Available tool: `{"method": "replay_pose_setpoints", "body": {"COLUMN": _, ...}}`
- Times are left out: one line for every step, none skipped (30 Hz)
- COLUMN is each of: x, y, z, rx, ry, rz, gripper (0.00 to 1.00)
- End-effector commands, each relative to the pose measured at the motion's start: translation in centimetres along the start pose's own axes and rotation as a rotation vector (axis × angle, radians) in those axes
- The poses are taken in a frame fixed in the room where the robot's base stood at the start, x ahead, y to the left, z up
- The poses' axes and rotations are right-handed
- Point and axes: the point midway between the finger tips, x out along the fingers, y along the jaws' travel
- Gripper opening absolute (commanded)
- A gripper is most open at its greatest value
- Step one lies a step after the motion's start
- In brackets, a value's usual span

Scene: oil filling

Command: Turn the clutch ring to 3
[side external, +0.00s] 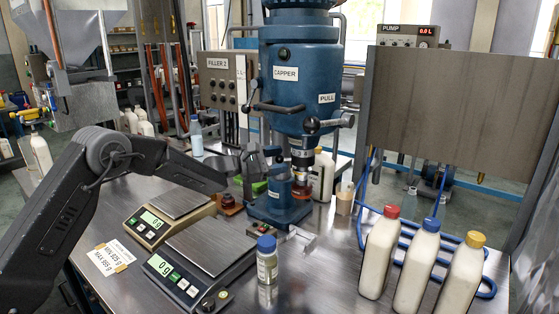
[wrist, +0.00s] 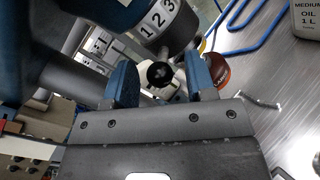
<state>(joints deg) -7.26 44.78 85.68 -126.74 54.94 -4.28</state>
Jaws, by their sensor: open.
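The blue capper (side external: 300,75) stands at the centre of the bench. Its clutch ring (wrist: 158,18), a grey ring marked 1, 2, 3, shows at the top of the wrist view; in the side view the ring area (side external: 302,152) is small and its numbers cannot be read. My gripper (wrist: 160,82) is open, with blue fingertips apart. A black round knob (wrist: 160,75) on a pale stem appears between the fingertips, and no contact is visible. In the side view my gripper (side external: 272,163) is just left of the capper's lower head. Which number is set cannot be told.
Two scales (side external: 212,245) sit in front of the arm. A blue-capped small bottle (side external: 267,262) stands front centre. Several white bottles (side external: 420,265) and a blue hose (side external: 364,215) are at right. An orange-red round part (wrist: 219,70) is beside the right fingertip.

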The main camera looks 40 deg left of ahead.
Motion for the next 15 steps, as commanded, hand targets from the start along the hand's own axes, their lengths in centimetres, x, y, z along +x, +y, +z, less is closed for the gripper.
{"method": "replay_pose_setpoints", "body": {"x": 0.37, "y": -0.08, "z": -0.01, "rx": 0.0, "ry": -0.001, "rz": -0.001, "gripper": 0.51}}
{"method": "replay_pose_setpoints", "body": {"x": 0.5, "y": -0.06, "z": 0.01, "rx": 0.0, "ry": -0.001, "rz": -0.001, "gripper": 0.51}}
{"method": "replay_pose_setpoints", "body": {"x": 0.63, "y": -0.05, "z": 0.01, "rx": 0.0, "ry": -0.001, "rz": 0.0, "gripper": 0.51}}
{"method": "replay_pose_setpoints", "body": {"x": 0.68, "y": -0.05, "z": 0.01, "rx": 0.0, "ry": 0.0, "rz": 0.0, "gripper": 0.51}}
{"method": "replay_pose_setpoints", "body": {"x": 0.72, "y": -0.05, "z": 0.01, "rx": 0.0, "ry": 0.0, "rz": 0.0, "gripper": 0.51}}
{"method": "replay_pose_setpoints", "body": {"x": 0.74, "y": -0.04, "z": 0.01, "rx": 0.0, "ry": 0.0, "rz": 0.0, "gripper": 0.51}}
{"method": "replay_pose_setpoints", "body": {"x": 0.75, "y": -0.04, "z": 0.01, "rx": 0.0, "ry": 0.0, "rz": 0.0, "gripper": 0.51}}
{"method": "replay_pose_setpoints", "body": {"x": 0.75, "y": -0.04, "z": 0.01, "rx": 0.0, "ry": 0.0, "rz": 0.0, "gripper": 0.51}}
{"method": "replay_pose_setpoints", "body": {"x": 0.74, "y": -0.03, "z": 0.01, "rx": 0.0, "ry": 0.0, "rz": 0.0, "gripper": 0.51}}
{"method": "replay_pose_setpoints", "body": {"x": 0.73, "y": -0.03, "z": 0.01, "rx": 0.0, "ry": 0.0, "rz": 0.0, "gripper": 0.51}}
{"method": "replay_pose_setpoints", "body": {"x": 0.73, "y": -0.03, "z": 0.01, "rx": 0.0, "ry": 0.0, "rz": 0.0, "gripper": 0.51}}
{"method": "replay_pose_setpoints", "body": {"x": 0.72, "y": -0.03, "z": 0.01, "rx": 0.0, "ry": 0.0, "rz": 0.0, "gripper": 0.5}}
{"method": "replay_pose_setpoints", "body": {"x": 0.72, "y": -0.03, "z": 0.01, "rx": 0.0, "ry": 0.0, "rz": 0.0, "gripper": 0.47}}
{"method": "replay_pose_setpoints", "body": {"x": 0.71, "y": -0.03, "z": 0.01, "rx": 0.0, "ry": 0.0, "rz": 0.0, "gripper": 0.44}}
{"method": "replay_pose_setpoints", "body": {"x": 0.71, "y": -0.03, "z": 0.01, "rx": 0.0, "ry": 0.0, "rz": 0.0, "gripper": 0.4}}
